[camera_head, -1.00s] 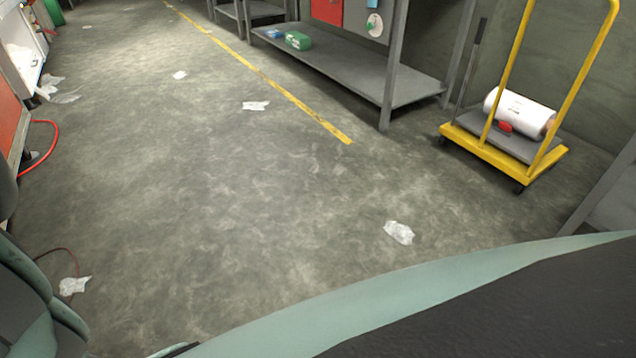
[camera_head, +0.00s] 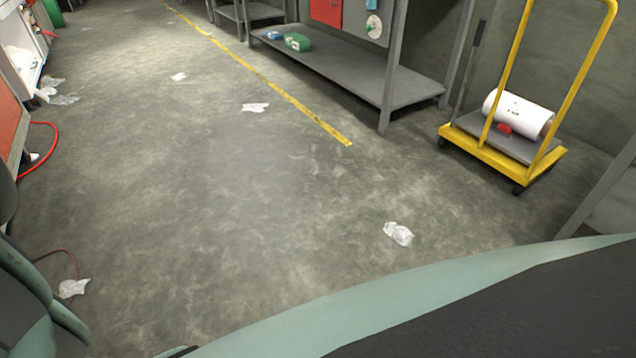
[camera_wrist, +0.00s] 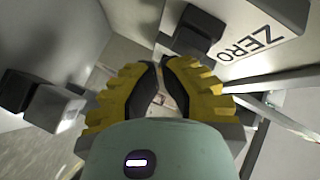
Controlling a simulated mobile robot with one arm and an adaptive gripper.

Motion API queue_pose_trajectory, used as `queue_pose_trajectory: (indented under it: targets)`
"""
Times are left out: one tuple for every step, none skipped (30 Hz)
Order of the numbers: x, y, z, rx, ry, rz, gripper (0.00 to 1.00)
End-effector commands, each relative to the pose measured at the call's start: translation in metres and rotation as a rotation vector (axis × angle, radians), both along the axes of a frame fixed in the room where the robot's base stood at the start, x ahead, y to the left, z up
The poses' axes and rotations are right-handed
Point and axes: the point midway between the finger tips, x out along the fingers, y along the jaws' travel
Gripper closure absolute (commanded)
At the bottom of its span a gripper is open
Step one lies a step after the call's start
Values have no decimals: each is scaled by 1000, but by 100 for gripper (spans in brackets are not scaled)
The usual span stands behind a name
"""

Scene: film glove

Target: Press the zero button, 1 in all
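A pale panel with the printed word ZERO (camera_wrist: 250,40) shows at the upper right of the wrist view. A dark block (camera_wrist: 198,28), possibly the zero button, juts out just left of the word. My gripper (camera_wrist: 160,68), with yellow ribbed fingers and dark pads, is in the middle of the wrist view, below and left of that block. A narrow gap shows between the pads, with no held object clear in it. I cannot tell whether a finger touches the block. The head view shows neither the label nor my gripper.
Another dark block with a grey face (camera_wrist: 55,108) juts in at the left of the wrist view. In the head view, a yellow trolley (camera_head: 490,160) carries a white roll (camera_head: 515,112) beside a grey shelf (camera_head: 350,75).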

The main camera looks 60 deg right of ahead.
Motion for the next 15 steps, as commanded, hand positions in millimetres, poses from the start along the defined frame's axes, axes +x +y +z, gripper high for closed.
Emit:
queue_pose_trajectory:
  targets:
    - [-2,-2,1,0,1,1,100]
    - [-3,-4,1,0,1,1,100]
    - [-3,-5,1,0,0,2,100]
    - [-4,-6,1,0,0,2,100]
    - [-4,-7,1,1,0,3,100]
    - [-4,-7,1,1,0,3,100]
    - [-4,-7,1,1,0,3,100]
    - [-4,-7,1,1,0,4,100]
    - [-4,-7,1,1,0,4,100]
    - [-4,-7,1,1,0,4,100]
    - [-4,-7,1,1,0,4,100]
    - [-4,-7,1,1,0,4,100]
    - [-4,-7,1,1,0,4,100]
    - [-4,-7,1,1,0,4,100]
    - [-5,-8,1,1,0,4,100]
